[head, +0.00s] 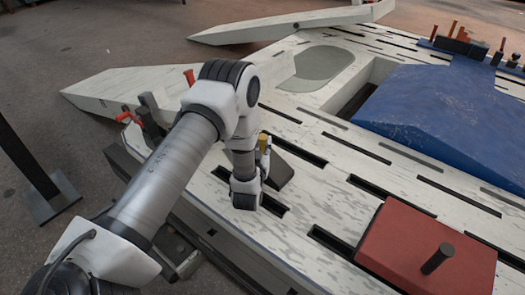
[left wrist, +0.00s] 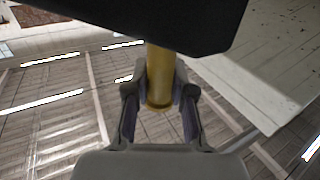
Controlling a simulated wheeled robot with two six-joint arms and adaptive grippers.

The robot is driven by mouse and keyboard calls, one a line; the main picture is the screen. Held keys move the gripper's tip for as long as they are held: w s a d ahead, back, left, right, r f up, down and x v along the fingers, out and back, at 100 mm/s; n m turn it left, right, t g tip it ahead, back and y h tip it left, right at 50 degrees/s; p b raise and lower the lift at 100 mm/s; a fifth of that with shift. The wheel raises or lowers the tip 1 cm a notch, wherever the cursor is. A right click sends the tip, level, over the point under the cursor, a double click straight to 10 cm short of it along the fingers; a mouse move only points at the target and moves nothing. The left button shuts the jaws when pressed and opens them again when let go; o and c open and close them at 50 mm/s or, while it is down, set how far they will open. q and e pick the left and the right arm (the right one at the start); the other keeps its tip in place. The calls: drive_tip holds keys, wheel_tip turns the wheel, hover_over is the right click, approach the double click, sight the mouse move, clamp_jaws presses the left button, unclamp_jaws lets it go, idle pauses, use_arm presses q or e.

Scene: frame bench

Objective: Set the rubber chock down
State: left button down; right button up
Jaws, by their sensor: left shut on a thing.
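The rubber chock (head: 281,174) is a dark wedge-like block just right of my left gripper, over the pale slotted deck of the frame bench (head: 325,185). A yellow handle (head: 263,141) belongs to it. In the left wrist view the chock (left wrist: 150,20) fills the top as a black slab, and its yellow handle (left wrist: 160,72) runs between the two fingers. My left gripper (head: 264,158) is shut on this handle; its fingers also show in the left wrist view (left wrist: 160,100). I cannot tell whether the chock touches the deck. My right gripper is not in view.
A red block with a dark peg (head: 425,250) lies at lower right. A large blue panel (head: 455,115) covers the right of the bench. Dark slots (head: 350,145) cut the deck. Pale ramps (head: 280,25) stick out at the back. A dark post (head: 28,160) stands at left.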

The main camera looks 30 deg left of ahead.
sight(273, 160)
use_arm(q)
drive_tip(key=shift+w+a, duration=0.2)
drive_tip(key=shift+w, duration=0.1)
drive_tip(key=shift+w+a+f, duration=0.1)
drive_tip(key=shift+w+f, duration=0.05)
drive_tip(key=shift+f+b, duration=0.85)
drive_tip(key=shift+f, duration=0.75)
drive_tip(key=c, duration=1.3)
unclamp_jaws()
drive_tip(key=shift+f, duration=0.15)
drive_tip(key=shift+c, duration=0.2)
drive_tip(key=o, duration=0.3)
drive_tip(key=shift+o, duration=0.2)
